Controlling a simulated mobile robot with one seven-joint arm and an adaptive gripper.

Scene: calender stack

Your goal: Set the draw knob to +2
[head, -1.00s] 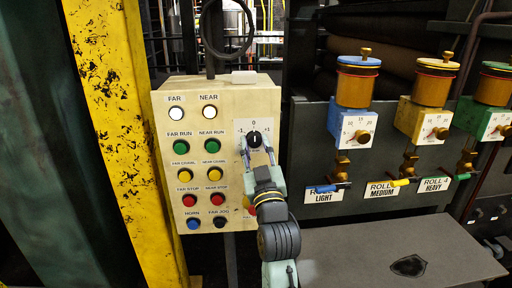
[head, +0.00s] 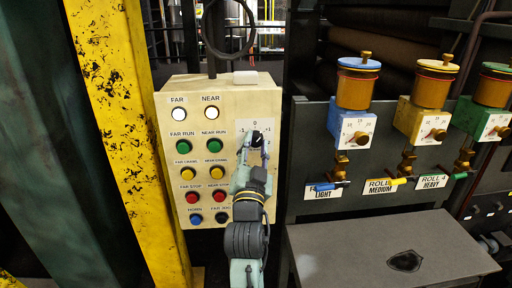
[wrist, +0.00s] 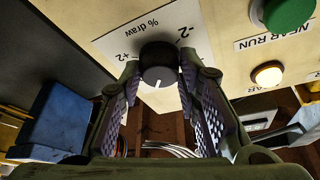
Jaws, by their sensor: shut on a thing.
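The draw knob (head: 257,137) is a black round knob on a white scale plate, on the right of the cream control panel. In the wrist view the knob (wrist: 158,62) carries a white pointer line. There the plate appears inverted, with "+2" on the left, "-2" on the right and "% draw" above. The pointer aims down, slightly left, near the 0 side; the 0 mark is hidden in this view. My gripper (wrist: 161,72) has one fingertip on each side of the knob and is shut on it. In the head view my gripper (head: 256,149) reaches up from below.
Coloured push buttons, such as the green near-run button (head: 213,146), fill the panel's left. My arm covers its lower right. A blue roll unit (head: 352,125) and others stand right, above a grey table (head: 380,255). A yellow post (head: 120,120) stands left.

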